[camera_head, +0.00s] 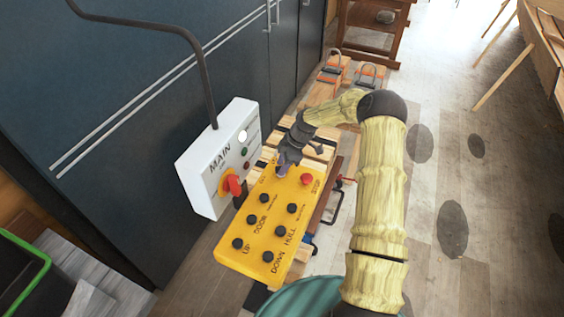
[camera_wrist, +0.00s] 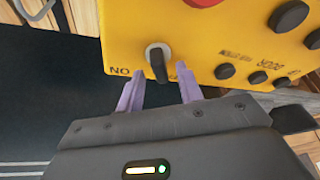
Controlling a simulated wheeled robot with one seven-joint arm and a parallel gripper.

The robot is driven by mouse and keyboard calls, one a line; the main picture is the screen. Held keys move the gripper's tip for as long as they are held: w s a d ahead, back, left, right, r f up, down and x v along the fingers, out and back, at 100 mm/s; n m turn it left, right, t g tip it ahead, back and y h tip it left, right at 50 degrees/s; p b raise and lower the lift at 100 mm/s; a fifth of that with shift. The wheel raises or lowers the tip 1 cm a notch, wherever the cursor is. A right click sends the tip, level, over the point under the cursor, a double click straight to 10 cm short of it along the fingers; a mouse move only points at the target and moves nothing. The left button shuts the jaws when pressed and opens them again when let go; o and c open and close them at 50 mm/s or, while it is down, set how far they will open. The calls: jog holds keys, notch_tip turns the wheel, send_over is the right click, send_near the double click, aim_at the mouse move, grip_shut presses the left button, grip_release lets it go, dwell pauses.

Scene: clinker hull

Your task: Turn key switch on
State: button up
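The yellow control panel (camera_head: 268,226) lies tilted on a wooden stand and carries several black buttons and a red STOP button (camera_head: 306,180). In the wrist view the key switch (camera_wrist: 157,64) is a black key handle in a grey ring near the edge of the yellow panel (camera_wrist: 205,45). An upside-down "ON" label is beside it at the left. My gripper (camera_wrist: 160,74) is open, its two purple fingers at either side of the key handle, with gaps showing. In the head view my gripper (camera_head: 282,171) is at the panel's far end and hides the key switch.
A white MAIN box (camera_head: 202,185) with a red rotary switch (camera_head: 231,185) stands close at the panel's left, with a dark conduit (camera_head: 200,60) above. Dark blue cabinets (camera_head: 110,120) stand behind. Clamps (camera_head: 333,70) lie on wood farther back. Floor at the right is mostly free.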

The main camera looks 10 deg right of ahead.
jog(key=shift+a+f, duration=0.15)
jog(key=shift+f, duration=0.25)
grip_shut()
